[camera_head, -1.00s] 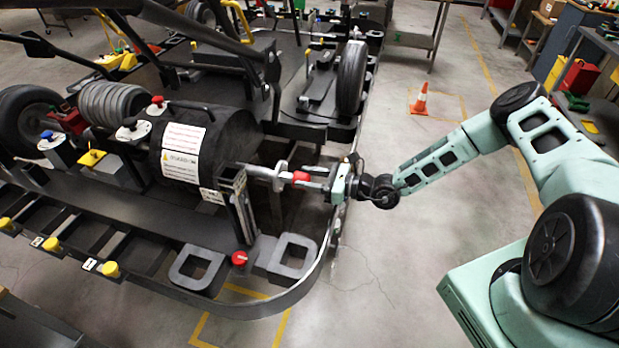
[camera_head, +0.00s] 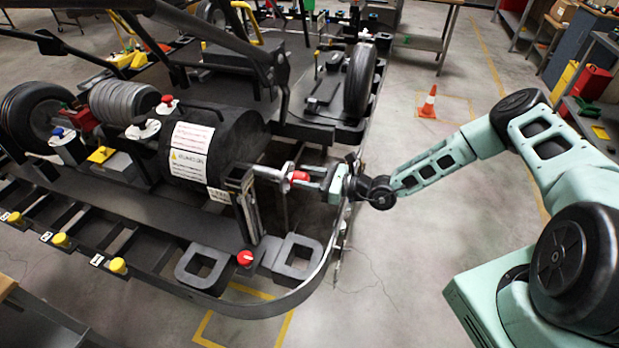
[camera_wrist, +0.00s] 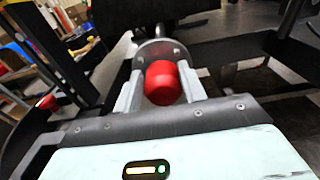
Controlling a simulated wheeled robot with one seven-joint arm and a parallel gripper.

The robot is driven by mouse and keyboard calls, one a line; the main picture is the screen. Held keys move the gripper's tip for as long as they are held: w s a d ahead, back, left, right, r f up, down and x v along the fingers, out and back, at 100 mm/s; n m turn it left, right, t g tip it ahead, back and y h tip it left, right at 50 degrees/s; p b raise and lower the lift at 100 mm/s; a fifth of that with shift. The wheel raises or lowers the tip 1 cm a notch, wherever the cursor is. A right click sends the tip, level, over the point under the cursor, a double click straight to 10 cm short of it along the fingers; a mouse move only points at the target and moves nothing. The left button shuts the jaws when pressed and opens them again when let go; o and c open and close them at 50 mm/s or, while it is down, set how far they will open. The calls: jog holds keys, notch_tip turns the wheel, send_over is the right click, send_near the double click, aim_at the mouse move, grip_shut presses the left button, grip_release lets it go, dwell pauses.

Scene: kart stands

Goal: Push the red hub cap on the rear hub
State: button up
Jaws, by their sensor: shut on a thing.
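The red hub cap (camera_head: 300,176) is between the fingers of my gripper (camera_head: 308,180), which is shut on it. In the wrist view the cap (camera_wrist: 162,82) shows as a rounded red cylinder between the two grey fingers. The rear hub (camera_head: 287,172) has a grey flange on a shaft coming from the dark drum. In the wrist view the hub flange (camera_wrist: 156,48) is directly behind the cap and roughly in line with it. The cap's far end is hidden, so I cannot tell how far it sits on the hub.
A black upright bracket (camera_head: 246,205) stands left of my gripper. A red knob (camera_head: 245,258) and the kart stand's curved rim (camera_head: 325,262) lie below. A black wheel (camera_head: 358,80) is behind. The floor on the right is clear up to an orange cone (camera_head: 428,103).

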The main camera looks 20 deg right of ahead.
jog(key=shift+w+a, duration=0.3)
jog(key=shift+a, duration=0.1)
jog(key=o, duration=1.2)
jog(key=shift+b+v, duration=2.55)
jog(key=shift+v, duration=6.1)
